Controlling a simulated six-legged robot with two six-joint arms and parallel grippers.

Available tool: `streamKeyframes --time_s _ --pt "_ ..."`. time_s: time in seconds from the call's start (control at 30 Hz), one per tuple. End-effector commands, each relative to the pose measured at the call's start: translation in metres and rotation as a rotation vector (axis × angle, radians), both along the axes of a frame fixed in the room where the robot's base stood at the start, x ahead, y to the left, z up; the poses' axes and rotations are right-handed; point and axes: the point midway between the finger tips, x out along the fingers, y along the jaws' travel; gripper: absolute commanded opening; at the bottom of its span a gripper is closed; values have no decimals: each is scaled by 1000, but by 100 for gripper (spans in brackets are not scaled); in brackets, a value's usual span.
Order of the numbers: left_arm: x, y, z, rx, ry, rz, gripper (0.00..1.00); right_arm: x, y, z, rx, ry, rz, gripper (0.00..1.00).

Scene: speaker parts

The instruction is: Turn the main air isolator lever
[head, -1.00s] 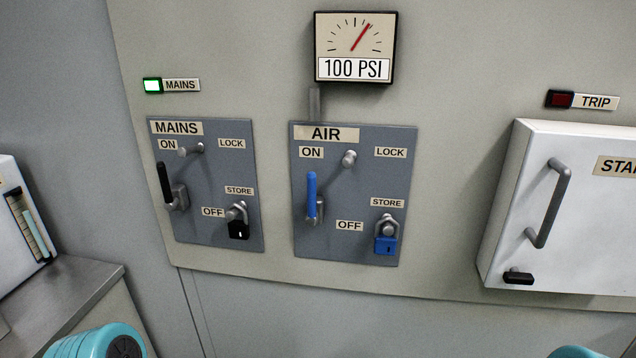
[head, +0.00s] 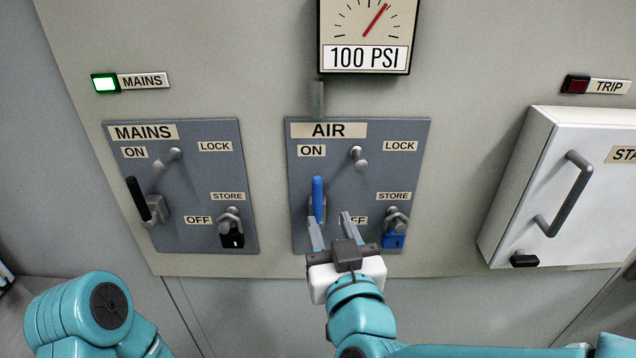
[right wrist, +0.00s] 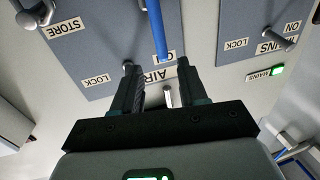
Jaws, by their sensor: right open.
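The air isolator's blue lever (head: 318,197) points up toward the ON label on the grey AIR panel (head: 345,185). My right gripper (head: 331,232) is open and empty, its fingers pointing at the panel just below and to the right of the lever. In the right wrist view, upside down, the blue lever (right wrist: 158,28) lies beyond the open right gripper (right wrist: 155,72), in line with the gap between its fingers. I cannot tell whether they touch. My left gripper is not in view; only part of my left arm shows.
A blue padlock (head: 393,239) hangs at STORE, right of my right gripper. A peg (head: 358,158) sticks out above. The MAINS panel (head: 183,230) with a black lever (head: 138,198) is at left. A white cabinet (head: 520,180) with a handle stands out at right. The gauge (head: 367,35) reads 100 PSI.

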Motion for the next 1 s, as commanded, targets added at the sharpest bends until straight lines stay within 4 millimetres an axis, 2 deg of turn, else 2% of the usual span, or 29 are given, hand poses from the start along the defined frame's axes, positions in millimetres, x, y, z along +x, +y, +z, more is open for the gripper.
streamKeyframes --time_s 0.2,0.4,0.6,0.87,0.93,1.0 --pt "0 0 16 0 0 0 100 50 7 2 -1 3 -2 43" --pt "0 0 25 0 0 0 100 86 14 2 0 2 0 43" --pt "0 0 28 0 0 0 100 103 18 0 1 1 0 43" --pt "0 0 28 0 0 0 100 106 20 -1 1 2 0 43" --pt "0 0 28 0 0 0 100 106 20 -1 1 2 0 26" --pt "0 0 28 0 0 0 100 106 20 -1 1 1 0 4"
